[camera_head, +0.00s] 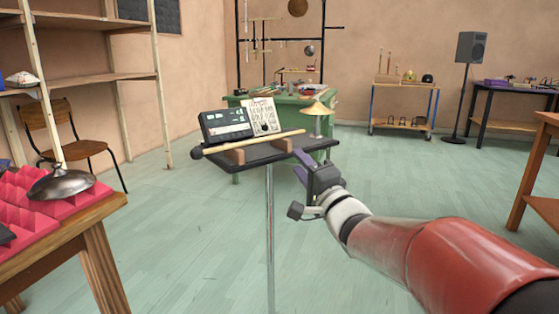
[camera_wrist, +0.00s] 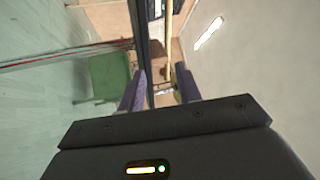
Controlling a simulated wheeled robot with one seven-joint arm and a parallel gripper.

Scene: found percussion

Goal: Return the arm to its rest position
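My arm reaches in from the lower right of the head view. My gripper (camera_head: 299,162) is at the right front edge of a dark stand tray (camera_head: 262,160). In the wrist view its two purple fingers (camera_wrist: 160,74) stand apart with nothing gripped between them. A beater with a pale stick and dark round head (camera_head: 250,144) lies across two wooden blocks on the tray. In the wrist view its stick (camera_wrist: 168,42) shows beyond the fingers, in line with the gap.
The tray also bears a dark device (camera_head: 227,125) and a printed sheet (camera_head: 261,115). A small cymbal (camera_head: 317,108) is close behind the tray's right end. A green table (camera_head: 290,110) stands behind. A foam-covered bench (camera_head: 60,240) is at left, a wooden table (camera_head: 540,170) at right.

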